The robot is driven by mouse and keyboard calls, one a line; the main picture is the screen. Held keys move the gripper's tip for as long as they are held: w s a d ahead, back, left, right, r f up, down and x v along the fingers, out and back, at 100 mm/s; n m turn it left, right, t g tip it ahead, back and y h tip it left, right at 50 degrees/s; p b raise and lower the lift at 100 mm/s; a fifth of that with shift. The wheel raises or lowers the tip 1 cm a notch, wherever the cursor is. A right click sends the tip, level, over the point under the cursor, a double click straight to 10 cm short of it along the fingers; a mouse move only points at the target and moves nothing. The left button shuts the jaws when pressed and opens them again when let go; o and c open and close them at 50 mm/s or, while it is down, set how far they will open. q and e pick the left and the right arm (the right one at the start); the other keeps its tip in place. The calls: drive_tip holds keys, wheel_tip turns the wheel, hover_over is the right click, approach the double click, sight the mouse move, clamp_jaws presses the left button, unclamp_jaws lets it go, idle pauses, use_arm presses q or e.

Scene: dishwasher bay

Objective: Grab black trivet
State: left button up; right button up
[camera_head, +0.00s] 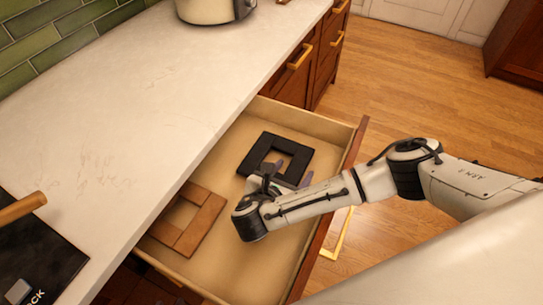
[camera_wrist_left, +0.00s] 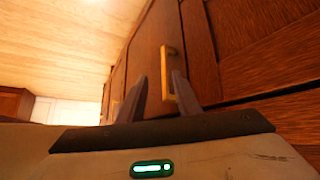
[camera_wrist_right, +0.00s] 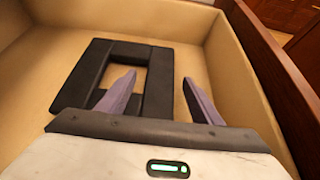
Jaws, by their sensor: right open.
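The black trivet (camera_head: 291,144), a square frame with an open middle, lies flat in the open drawer (camera_head: 262,262), toward its far end. It also shows in the right wrist view (camera_wrist_right: 84,76). My right gripper (camera_head: 278,183) is open and empty over the drawer, at the near side of the black trivet. In the right wrist view (camera_wrist_right: 159,78) one finger overlaps the trivet and the other is right of it; I cannot tell whether they touch. My left gripper (camera_wrist_left: 160,78) has its fingers apart, in front of a cabinet handle (camera_wrist_left: 166,60).
A brown wooden trivet (camera_head: 206,222) lies in the drawer, left of my right gripper. The drawer walls surround both trivets. The counter (camera_head: 140,110) borders the drawer on the left, with a pot (camera_head: 205,10) at the back and a black board (camera_head: 40,250) at the near left.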

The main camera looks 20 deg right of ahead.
drive_tip(key=shift+x, duration=0.85)
drive_tip(key=c, duration=1.2)
drive_tip(key=shift+c, duration=1.3)
drive_tip(key=shift+r, duration=0.15)
